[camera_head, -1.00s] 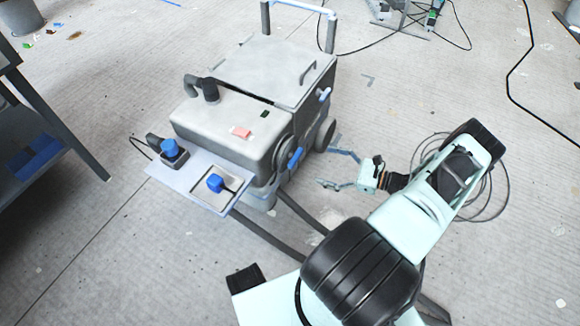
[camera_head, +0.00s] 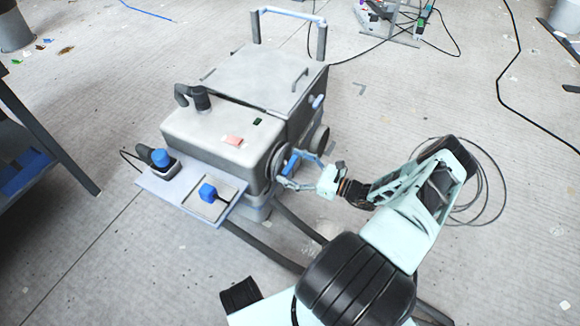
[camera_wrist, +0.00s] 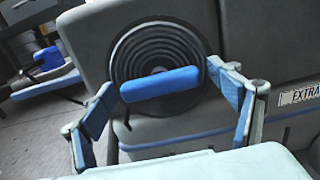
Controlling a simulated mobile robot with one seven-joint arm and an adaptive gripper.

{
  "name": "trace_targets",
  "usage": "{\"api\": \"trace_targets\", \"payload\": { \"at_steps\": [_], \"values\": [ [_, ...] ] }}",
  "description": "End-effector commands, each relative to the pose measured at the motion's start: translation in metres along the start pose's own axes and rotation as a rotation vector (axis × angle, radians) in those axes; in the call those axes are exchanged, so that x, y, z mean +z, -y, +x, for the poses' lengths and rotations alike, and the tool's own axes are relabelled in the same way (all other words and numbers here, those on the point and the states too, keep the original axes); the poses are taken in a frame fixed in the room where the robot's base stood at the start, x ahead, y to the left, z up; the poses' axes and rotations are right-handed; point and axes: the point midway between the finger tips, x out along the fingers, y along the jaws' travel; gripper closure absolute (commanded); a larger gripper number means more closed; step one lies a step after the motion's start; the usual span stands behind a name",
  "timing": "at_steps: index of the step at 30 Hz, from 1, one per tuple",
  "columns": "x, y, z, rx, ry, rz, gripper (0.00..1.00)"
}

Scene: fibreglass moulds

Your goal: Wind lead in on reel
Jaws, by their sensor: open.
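The grey machine (camera_head: 222,136) stands on the floor at the centre of the head view. The dark ringed reel (camera_wrist: 150,45) is on its side, with a blue handle bar (camera_wrist: 160,83) across its front. In the head view the reel is seen edge-on beside my gripper (camera_head: 286,172), which partly covers it. My gripper (camera_wrist: 168,112) is open, one finger at each end of the blue handle in the wrist view. Whether the fingers touch the handle, I cannot tell. A dark cable (camera_head: 482,190) lies coiled on the floor behind my arm.
A shelf (camera_head: 187,190) on the machine's front holds a blue-topped plug (camera_head: 161,159) and a blue block (camera_head: 208,193) in a tray. A dark bench (camera_head: 35,130) stands at the left. A label (camera_wrist: 302,93) is right of the reel. Floor at lower left is clear.

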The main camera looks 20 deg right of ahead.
Motion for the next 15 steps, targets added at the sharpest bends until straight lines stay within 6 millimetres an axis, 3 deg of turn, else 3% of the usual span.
{"api": "trace_targets", "payload": {
  "at_steps": [9, 15],
  "values": [
    [0.0003, 0.0, 0.0037, 0.001, -0.001, -0.001, 0.17],
    [0.0002, 0.0, 0.0035, 0.001, -0.001, -0.001, 0.38]
  ]
}}
